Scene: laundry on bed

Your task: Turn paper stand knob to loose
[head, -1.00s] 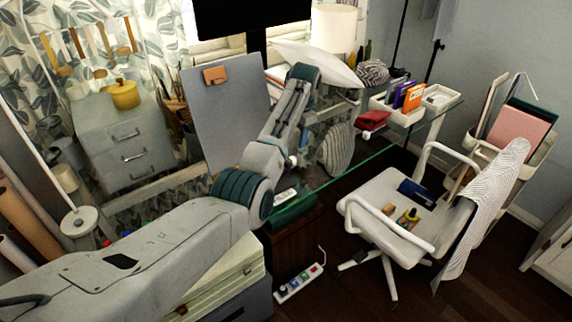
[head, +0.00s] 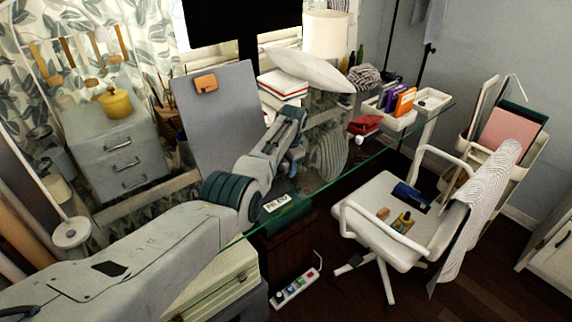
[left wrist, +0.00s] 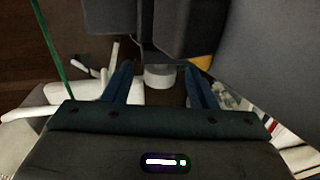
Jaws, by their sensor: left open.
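The paper stand is a grey upright board (head: 222,120) with a brown clip (head: 205,83) at its top, on the glass desk in the head view. My left arm crosses in front of its lower right part. In the left wrist view my left gripper (left wrist: 159,66) is open, with its two blue fingers apart. A short pale cylinder (left wrist: 158,77), which looks like the stand's knob, shows between the fingers under a dark grey block (left wrist: 180,28). I cannot tell whether the fingers touch it. In the head view the knob is hidden. My right gripper is out of view.
A green-edged glass desk (head: 345,165) holds books (head: 282,85), a white lamp (head: 326,35) and a tray (head: 388,118). A white chair (head: 390,205) stands at the right. A grey drawer cabinet (head: 115,150) is at the left.

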